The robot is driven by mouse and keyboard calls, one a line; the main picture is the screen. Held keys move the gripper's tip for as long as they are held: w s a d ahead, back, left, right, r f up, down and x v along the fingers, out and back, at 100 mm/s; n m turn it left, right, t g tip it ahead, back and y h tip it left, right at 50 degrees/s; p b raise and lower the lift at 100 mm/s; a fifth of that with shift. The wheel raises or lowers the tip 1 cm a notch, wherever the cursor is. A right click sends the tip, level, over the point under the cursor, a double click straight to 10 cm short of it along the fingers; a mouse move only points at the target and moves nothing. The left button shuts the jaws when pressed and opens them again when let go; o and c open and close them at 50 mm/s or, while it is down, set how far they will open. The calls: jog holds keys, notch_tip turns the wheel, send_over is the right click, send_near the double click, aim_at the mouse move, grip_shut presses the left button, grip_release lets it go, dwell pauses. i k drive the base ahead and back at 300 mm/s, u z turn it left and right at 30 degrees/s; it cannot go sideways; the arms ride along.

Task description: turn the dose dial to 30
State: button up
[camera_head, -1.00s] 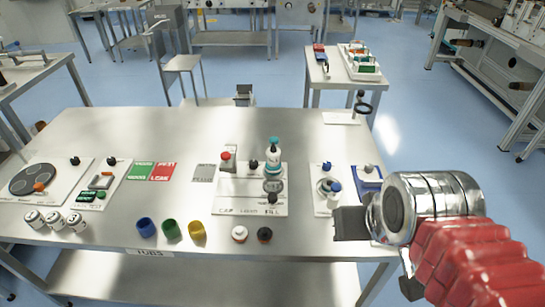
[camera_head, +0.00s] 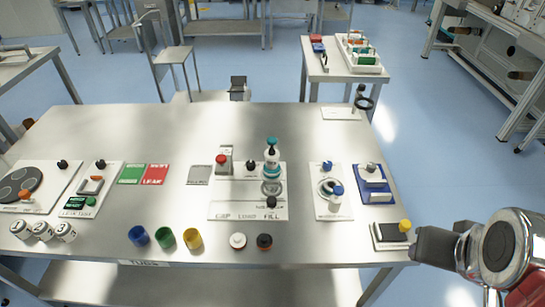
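No dial with a readable 30 shows, so I cannot tell which knob is the dose dial. The filling plate (camera_head: 225,208), lettered CAP, LOAD and FILL, lies mid-table with a black knob (camera_head: 271,203) near its lower right. A white-and-teal bottle (camera_head: 271,158) stands at its back right. My gripper (camera_head: 428,246) is at the table's right edge, close to the yellow knob (camera_head: 405,225) and apart from these plates. Its fingers are seen end-on, so their opening is unclear.
A blue unit (camera_head: 374,196) and a dark pad (camera_head: 389,233) lie at the table's right end. Blue, green and yellow cups (camera_head: 193,239) and two small capped items (camera_head: 264,242) stand along the front. The table's back (camera_head: 130,125) is mostly clear.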

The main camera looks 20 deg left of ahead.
aim_at(250, 165)
jog(key=z, duration=1)
jog(key=k, duration=1.1)
jog(key=u, duration=1.65)
jog(key=i, duration=0.45)
jog(key=z, duration=0.05)
